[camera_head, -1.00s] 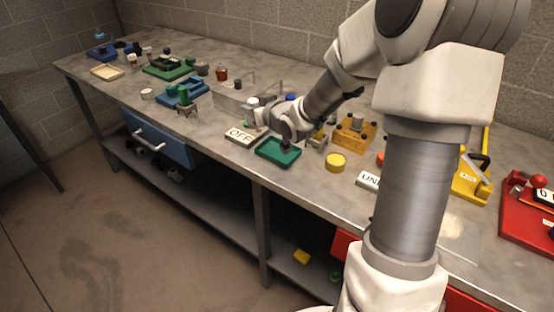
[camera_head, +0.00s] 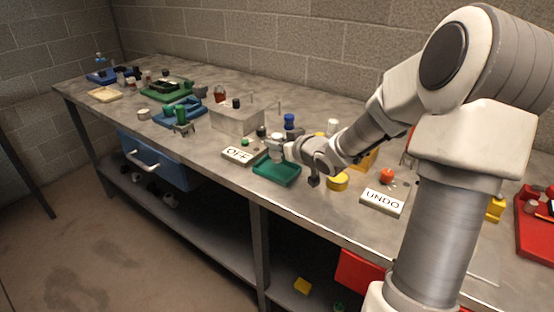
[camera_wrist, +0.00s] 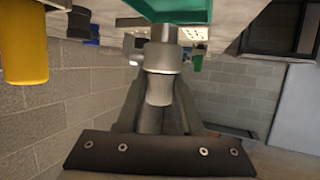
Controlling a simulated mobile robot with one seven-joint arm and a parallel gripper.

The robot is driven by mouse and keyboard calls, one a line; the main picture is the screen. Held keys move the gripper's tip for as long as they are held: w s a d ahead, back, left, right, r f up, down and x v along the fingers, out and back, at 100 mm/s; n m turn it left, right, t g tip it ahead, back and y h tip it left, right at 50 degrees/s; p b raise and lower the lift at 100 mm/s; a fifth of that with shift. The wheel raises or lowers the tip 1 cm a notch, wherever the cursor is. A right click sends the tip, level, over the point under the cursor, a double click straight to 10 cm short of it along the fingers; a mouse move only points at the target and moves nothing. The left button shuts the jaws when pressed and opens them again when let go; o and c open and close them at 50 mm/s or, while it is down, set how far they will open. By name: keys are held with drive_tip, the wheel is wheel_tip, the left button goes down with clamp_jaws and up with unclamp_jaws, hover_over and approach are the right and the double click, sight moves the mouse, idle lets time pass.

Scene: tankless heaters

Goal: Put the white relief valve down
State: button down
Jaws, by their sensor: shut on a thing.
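The white relief valve (camera_head: 277,143) is held in my gripper (camera_head: 288,150), at the teal tray (camera_head: 275,173). In the wrist view the pale cylindrical valve (camera_wrist: 162,57) stands out between my gripper fingers (camera_wrist: 155,110), which are shut on it. The teal tray (camera_wrist: 172,8) shows at the top edge of that view. The valve appears over the tray's back part; I cannot tell whether it touches the tray. The fingertips are small and partly hidden in the head view.
The OFF block (camera_head: 237,155) lies just left of the tray. A yellow round piece (camera_head: 338,182) and the UNDO block (camera_head: 382,201) lie to the right. A grey box (camera_head: 237,119) and a blue-topped part (camera_head: 289,122) stand behind. The bench's front edge is close to the tray.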

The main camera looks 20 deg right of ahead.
sight(277, 154)
drive_tip(key=shift+f+b, duration=0.7)
drive_tip(key=shift+f, duration=1.05)
drive_tip(key=shift+f, duration=0.15)
drive_tip(key=c, duration=0.6)
unclamp_jaws()
drive_tip(key=shift+o, duration=0.2)
